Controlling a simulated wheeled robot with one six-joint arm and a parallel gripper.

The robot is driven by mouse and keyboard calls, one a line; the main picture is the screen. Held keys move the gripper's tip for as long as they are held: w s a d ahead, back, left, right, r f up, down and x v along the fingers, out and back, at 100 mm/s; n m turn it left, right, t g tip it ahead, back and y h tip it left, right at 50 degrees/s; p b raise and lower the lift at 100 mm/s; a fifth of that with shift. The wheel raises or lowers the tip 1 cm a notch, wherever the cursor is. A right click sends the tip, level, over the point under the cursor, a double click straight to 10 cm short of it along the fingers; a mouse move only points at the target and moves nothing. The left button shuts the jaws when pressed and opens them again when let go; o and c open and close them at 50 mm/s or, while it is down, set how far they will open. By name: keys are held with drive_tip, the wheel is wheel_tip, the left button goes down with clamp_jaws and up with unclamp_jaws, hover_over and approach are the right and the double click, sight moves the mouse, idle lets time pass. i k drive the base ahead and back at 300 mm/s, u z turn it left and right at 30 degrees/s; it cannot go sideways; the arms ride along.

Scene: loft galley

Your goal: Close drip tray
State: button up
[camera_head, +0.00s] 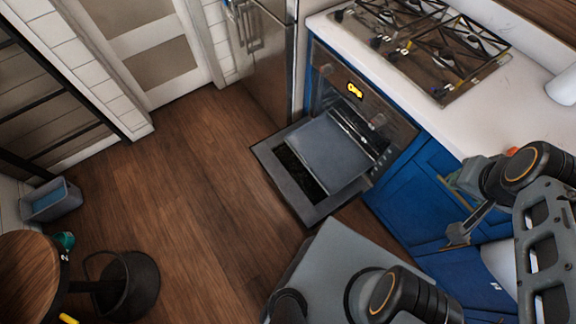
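The drip tray appears to be the flat grey tray (327,152) that sticks out of the oven (360,98) over its lowered door (287,180). Its inner end is at the oven opening, beside wire racks. My gripper (460,206) is at the right, in front of the blue cabinets. It is apart from the tray, to its right. Its two fingers look spread, with nothing visible between them.
The stove top (432,45) and white counter (400,75) lie above the oven and cabinets (420,185). A steel fridge (262,60) stands left of the oven. A stool (125,285) and grey bin (52,200) are at the left. The wooden floor (200,190) between is clear.

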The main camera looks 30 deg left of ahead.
sight(333, 157)
drive_tip(key=u, duration=2.8)
drive_tip(key=k, duration=0.8)
drive_tip(key=z, duration=1.15)
drive_tip(key=i, duration=0.85)
drive_tip(key=u, duration=1.35)
